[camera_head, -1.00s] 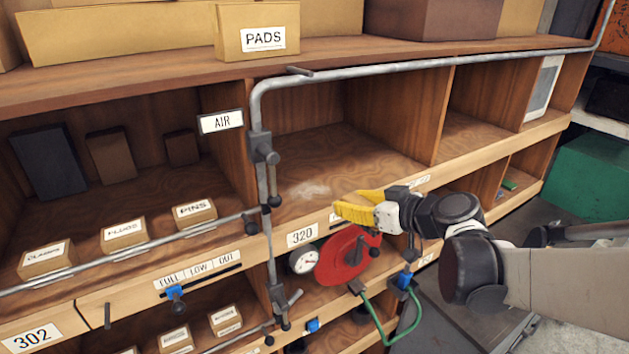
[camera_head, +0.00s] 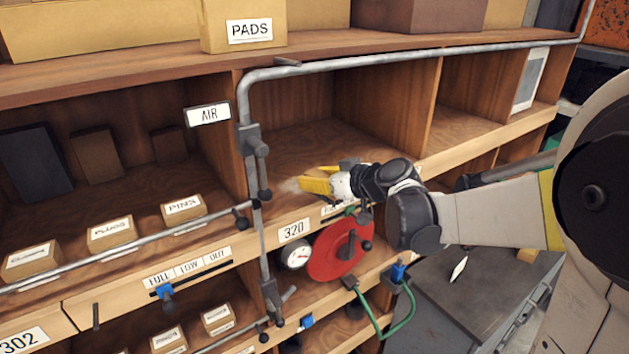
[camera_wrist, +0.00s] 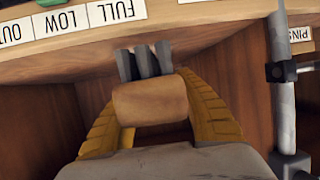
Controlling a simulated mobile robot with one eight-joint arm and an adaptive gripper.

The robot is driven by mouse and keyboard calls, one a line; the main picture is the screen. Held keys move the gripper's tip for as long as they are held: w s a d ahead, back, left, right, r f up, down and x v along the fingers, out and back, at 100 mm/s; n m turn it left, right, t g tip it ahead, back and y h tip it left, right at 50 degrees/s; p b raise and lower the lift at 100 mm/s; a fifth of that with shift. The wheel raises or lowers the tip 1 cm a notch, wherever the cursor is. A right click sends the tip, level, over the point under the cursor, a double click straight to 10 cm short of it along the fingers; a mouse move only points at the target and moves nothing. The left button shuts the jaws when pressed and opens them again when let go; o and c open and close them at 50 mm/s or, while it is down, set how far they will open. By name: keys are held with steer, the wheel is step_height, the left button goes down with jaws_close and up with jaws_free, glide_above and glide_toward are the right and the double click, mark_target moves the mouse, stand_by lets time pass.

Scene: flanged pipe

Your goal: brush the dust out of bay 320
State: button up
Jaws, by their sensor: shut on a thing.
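Bay 320 (camera_head: 340,150) is a wooden compartment behind the label 320 (camera_head: 293,231). A pale patch of dust (camera_head: 289,186) lies on its floor near the front left, partly hidden by my gripper. My gripper (camera_head: 318,183) reaches in over the bay's front edge, its yellow fingers at the dust. In the wrist view my gripper (camera_wrist: 152,100) is shut on a brush: a tan wooden block (camera_wrist: 150,102) with dark grey bristle tufts (camera_wrist: 145,62) pointing away from the palm. The head view hides the brush, so I cannot tell whether the bristles touch the floor.
A grey air pipe (camera_head: 262,200) runs down the bay's left post and along its top. A gauge (camera_head: 295,256) and a red disc (camera_head: 338,252) sit below the bay's lip. A green hose (camera_head: 402,318) hangs lower right. The bay's back is clear.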

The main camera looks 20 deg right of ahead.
mark_target(290, 179)
steer(key=b+x, duration=0.1)
steer(key=x, duration=0.3)
steer(key=w+r+b+x, duration=0.1)
steer(key=x, duration=0.3)
steer(key=d+r+b+x, duration=0.1)
steer(key=x, duration=0.3)
steer(key=shift+w, duration=0.25)
steer(key=shift+f+b, duration=0.55)
steer(key=shift+b, duration=0.05)
stand_by(0.5)
